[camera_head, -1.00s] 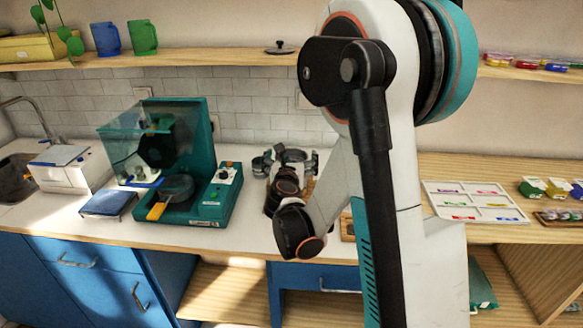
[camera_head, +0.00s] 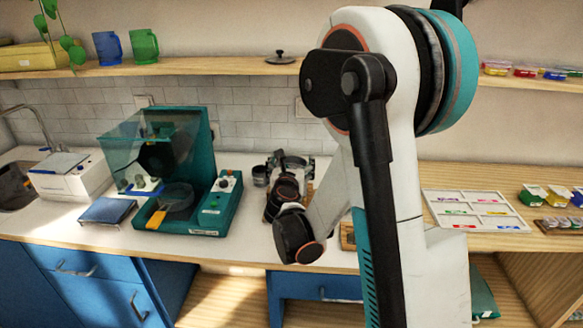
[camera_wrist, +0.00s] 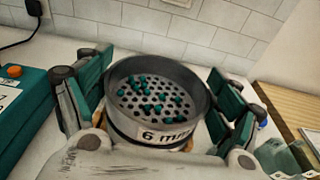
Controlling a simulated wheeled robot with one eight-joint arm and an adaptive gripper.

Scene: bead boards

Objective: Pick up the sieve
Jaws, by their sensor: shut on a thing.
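The sieve (camera_wrist: 160,97) is a round dark grey pan with a perforated floor and a label reading "6 m…", partly cut off. Several teal beads (camera_wrist: 150,97) lie on its floor. My gripper (camera_wrist: 158,95) is around the sieve in the wrist view, with teal-padded fingers on its left and right sides, shut on it. In the head view my gripper (camera_head: 288,172) is over the white counter, and my wrist hides most of the sieve. Whether the sieve is clear of the surface below cannot be told.
A teal machine (camera_head: 203,150) with a clear hood stands to the left. A tiled wall (camera_head: 245,125) is behind. A sorting tray (camera_head: 475,196) lies on the wooden counter to the right.

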